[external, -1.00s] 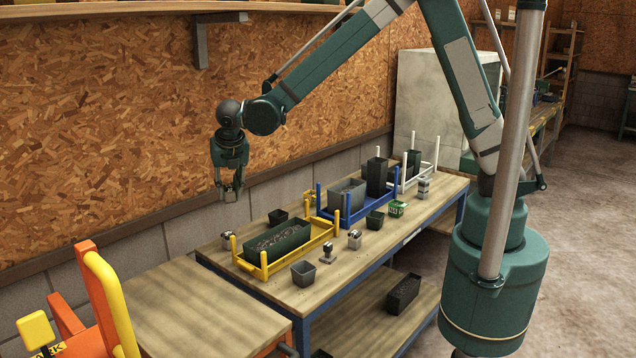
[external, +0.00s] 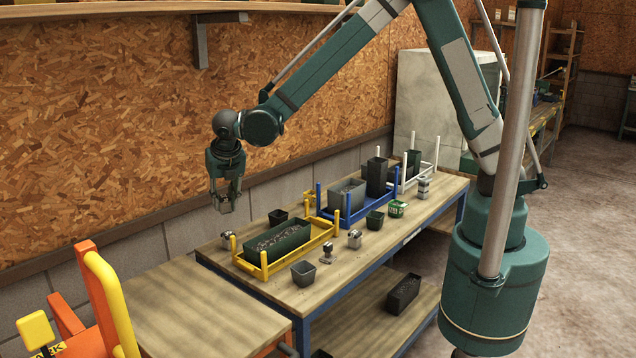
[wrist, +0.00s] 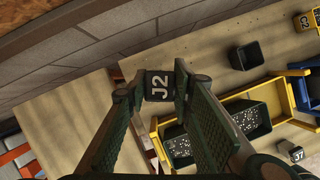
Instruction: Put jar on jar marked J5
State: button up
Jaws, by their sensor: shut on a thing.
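My gripper (external: 224,203) is above the far left corner of the workbench, shut on a small jar. In the wrist view the jar (wrist: 159,86) shows a dark lid with the white mark J2, between the fingertips. More jars stand on the bench (external: 327,253) (external: 354,240) (external: 424,190). The wrist view shows a jar marked J7 (wrist: 297,155). I cannot read J5 anywhere.
A yellow-framed rack (external: 262,273) with a soil-filled planter (external: 277,243) is right of the jar below. A blue rack (external: 345,222) and a white rack (external: 432,165) stand farther right. Dark pots (external: 303,273) stand nearby. The wall is close behind.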

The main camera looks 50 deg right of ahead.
aim_at(225, 211)
jog(key=shift+f, duration=1.9)
jog(key=shift+f, duration=0.1)
jog(key=shift+f, duration=1.8)
jog(key=shift+f, duration=0.15)
jog(key=o, duration=0.9)
jog(key=shift+r, duration=0.2)
jog(key=shift+v, duration=5.95)
